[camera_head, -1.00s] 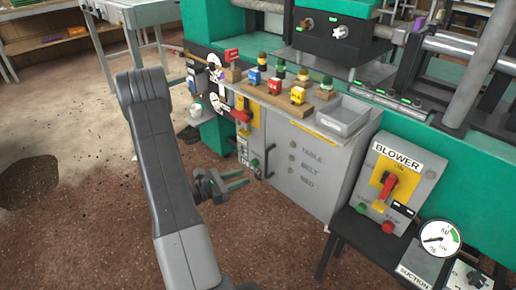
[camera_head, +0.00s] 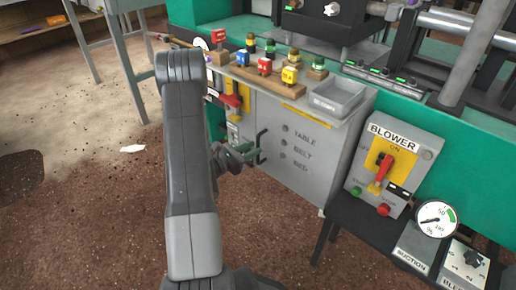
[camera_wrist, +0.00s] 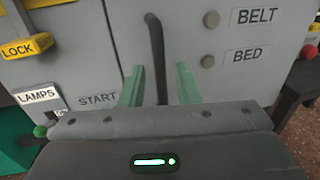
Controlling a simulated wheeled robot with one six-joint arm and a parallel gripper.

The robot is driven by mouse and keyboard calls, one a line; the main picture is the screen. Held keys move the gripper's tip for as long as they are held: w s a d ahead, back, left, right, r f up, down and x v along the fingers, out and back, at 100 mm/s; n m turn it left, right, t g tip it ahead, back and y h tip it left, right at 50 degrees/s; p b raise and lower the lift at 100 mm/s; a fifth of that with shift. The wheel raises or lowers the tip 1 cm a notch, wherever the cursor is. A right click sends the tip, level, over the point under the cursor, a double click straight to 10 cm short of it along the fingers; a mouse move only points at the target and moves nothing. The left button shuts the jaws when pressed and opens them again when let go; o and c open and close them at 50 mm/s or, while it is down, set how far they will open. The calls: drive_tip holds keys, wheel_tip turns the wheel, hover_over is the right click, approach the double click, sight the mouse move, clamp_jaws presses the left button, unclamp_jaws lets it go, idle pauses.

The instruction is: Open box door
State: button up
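The box door is a grey panel (camera_head: 300,170) with TABLE, BELT and BED labels, and it looks closed. Its black bar handle (camera_head: 262,147) stands upright near the door's left side. In the wrist view the handle (camera_wrist: 156,55) runs down between the two green fingers of my gripper (camera_wrist: 160,85). The fingers are apart, with a gap on both sides of the handle. In the head view my gripper (camera_head: 247,153) is right beside the handle, and its far finger is partly hidden.
A yellow LOCK tag (camera_wrist: 25,47) and a LAMPS switch (camera_wrist: 38,97) are left of the handle. The BLOWER box (camera_head: 386,165) stands right. Brown floor is clear in front.

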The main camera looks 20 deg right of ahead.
sight(258, 162)
drive_tip(key=shift+w+d, duration=0.15)
drive_tip(key=shift+d, duration=0.65)
drive_tip(key=shift+w+d, duration=0.15)
drive_tip(key=shift+d, duration=0.6)
clamp_jaws()
